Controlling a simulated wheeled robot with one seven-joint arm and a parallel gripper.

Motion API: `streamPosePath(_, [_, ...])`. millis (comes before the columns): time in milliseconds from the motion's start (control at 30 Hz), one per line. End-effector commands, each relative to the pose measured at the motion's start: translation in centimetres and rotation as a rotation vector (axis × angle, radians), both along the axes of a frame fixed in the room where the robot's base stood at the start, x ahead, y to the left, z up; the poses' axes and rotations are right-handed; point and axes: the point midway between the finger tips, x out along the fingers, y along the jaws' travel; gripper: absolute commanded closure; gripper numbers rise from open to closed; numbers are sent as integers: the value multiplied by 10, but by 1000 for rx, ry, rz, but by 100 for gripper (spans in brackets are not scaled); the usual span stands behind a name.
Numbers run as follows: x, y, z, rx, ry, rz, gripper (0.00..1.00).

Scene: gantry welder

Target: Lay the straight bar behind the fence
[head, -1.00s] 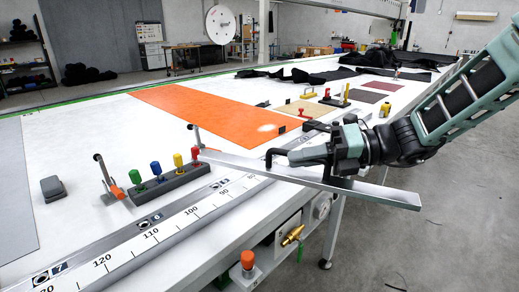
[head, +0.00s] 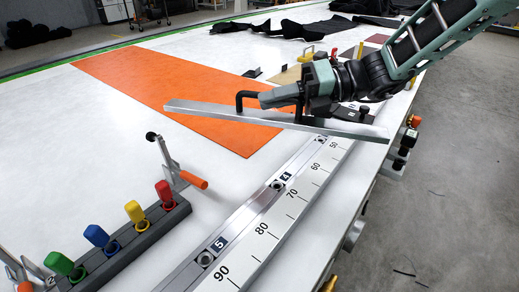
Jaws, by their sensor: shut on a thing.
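My gripper (head: 301,116) is shut on the straight bar (head: 225,113), a long flat silver-grey bar, and holds it right of its middle. The bar appears raised above the table. It slants across the picture, with its left end over the orange sheet (head: 160,88) and its right end near the table's front edge. A long metal rail (head: 245,218) with numbered holes and a ruler strip (head: 262,235) runs along that edge, seemingly the fence. The bar crosses over the rail's far part, hiding some of it.
A dark block (head: 130,246) with green, blue, yellow and red knobs stands on the table at lower left. A toggle clamp (head: 178,166) with an orange handle stands behind it. Black cloth (head: 285,33) lies at the back. White table between is clear.

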Motion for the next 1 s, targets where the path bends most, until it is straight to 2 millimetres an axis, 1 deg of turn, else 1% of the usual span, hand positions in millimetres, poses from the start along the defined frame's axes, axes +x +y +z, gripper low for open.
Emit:
streamPosePath(67, [0,0,-6,2,2,1,100])
streamPosePath(300, [0,0,-46,1,4,0,100])
streamPosePath(400, [0,1,-57,2,2,1,100])
streamPosePath(567, [0,1,-66,3,1,2,100])
streamPosePath(800, [0,1,-95,1,3,0,100])
streamPosePath(867, [0,1,-99,2,0,1,100])
streamPosePath(1000, [0,0,-99,2,-2,1,100])
